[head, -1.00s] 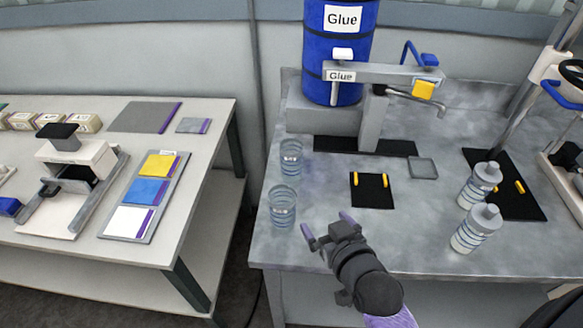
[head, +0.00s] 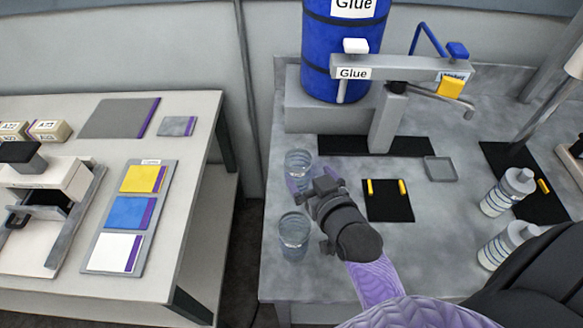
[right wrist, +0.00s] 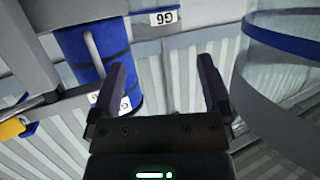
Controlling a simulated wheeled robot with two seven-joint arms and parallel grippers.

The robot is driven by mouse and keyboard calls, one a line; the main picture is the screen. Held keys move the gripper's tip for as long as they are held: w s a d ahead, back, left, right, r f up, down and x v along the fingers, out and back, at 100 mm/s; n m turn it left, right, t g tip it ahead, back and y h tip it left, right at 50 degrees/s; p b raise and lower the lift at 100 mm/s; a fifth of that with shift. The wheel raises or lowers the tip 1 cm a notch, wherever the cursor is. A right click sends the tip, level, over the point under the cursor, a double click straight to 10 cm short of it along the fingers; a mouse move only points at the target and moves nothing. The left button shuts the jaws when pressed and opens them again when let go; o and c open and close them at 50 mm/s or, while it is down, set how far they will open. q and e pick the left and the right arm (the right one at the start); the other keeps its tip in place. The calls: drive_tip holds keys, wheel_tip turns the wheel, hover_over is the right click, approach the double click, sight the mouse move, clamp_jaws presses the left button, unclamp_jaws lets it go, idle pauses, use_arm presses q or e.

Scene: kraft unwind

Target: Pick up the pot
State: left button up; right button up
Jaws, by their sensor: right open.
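Two clear pots with faint blue bands stand upright at the left of the grey bench: a back pot (head: 298,160) and a front pot (head: 293,236). My right gripper (head: 311,178) is open and empty, its purple fingers by the near side of the back pot. The gripper partly covers that pot's lower part, and I cannot tell whether they touch. In the right wrist view, the open fingers (right wrist: 160,85) have nothing between them. A large clear, blue-rimmed container (right wrist: 285,75) fills the right side there; I cannot tell which pot it is. My left gripper is not in view.
A blue glue barrel (head: 345,55) and a grey dispenser arm (head: 420,72) stand behind. A black mat (head: 388,203) with yellow pegs lies right of the gripper. A gap separates the bench from the left table (head: 190,235).

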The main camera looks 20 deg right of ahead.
sight(293, 153)
drive_tip(key=b+x, duration=0.1)
drive_tip(key=x, duration=0.2)
drive_tip(key=b+x, duration=0.1)
drive_tip(key=x, duration=0.3)
drive_tip(key=shift+w+d+f, duration=0.15)
drive_tip(key=shift+d+f, duration=0.05)
drive_tip(key=shift+f, duration=0.1)
drive_tip(key=shift+w, duration=0.35)
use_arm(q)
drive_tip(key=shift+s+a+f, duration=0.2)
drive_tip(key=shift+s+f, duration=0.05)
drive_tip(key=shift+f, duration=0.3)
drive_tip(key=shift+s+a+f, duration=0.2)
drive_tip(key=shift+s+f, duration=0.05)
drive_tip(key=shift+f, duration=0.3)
use_arm(e)
drive_tip(key=shift+c, duration=1)
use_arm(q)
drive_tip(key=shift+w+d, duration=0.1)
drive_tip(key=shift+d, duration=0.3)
use_arm(e)
clamp_jaws()
